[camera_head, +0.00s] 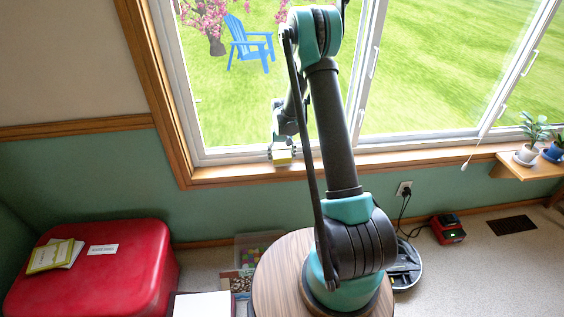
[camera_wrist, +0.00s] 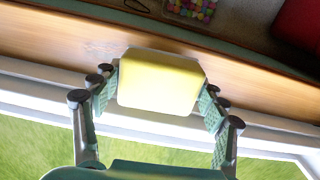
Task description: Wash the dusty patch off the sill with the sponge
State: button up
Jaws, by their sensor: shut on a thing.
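The yellow sponge (camera_wrist: 160,80) is held between the two fingers of my gripper (camera_wrist: 160,92), which is shut on it. In the head view my gripper (camera_head: 282,150) and the sponge (camera_head: 283,157) are at the wooden window sill (camera_head: 225,173), by the white frame. The sill (camera_wrist: 45,42) crosses the wrist view, and the sponge covers part of it. A faint whitish dusty patch (camera_wrist: 103,47) shows on the wood just beside the sponge's upper left corner. Whether the sponge touches the sill, I cannot tell.
The white window frame (camera_wrist: 40,85) borders the sill. Potted plants (camera_head: 527,153) stand on a wooden shelf (camera_head: 535,170) at the right. A red chest (camera_head: 130,265) is at the lower left. A bin of colored balls (camera_head: 258,248) is on the floor below the sill.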

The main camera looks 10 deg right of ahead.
aim_at(282, 155)
jog(key=shift+r, duration=2.85)
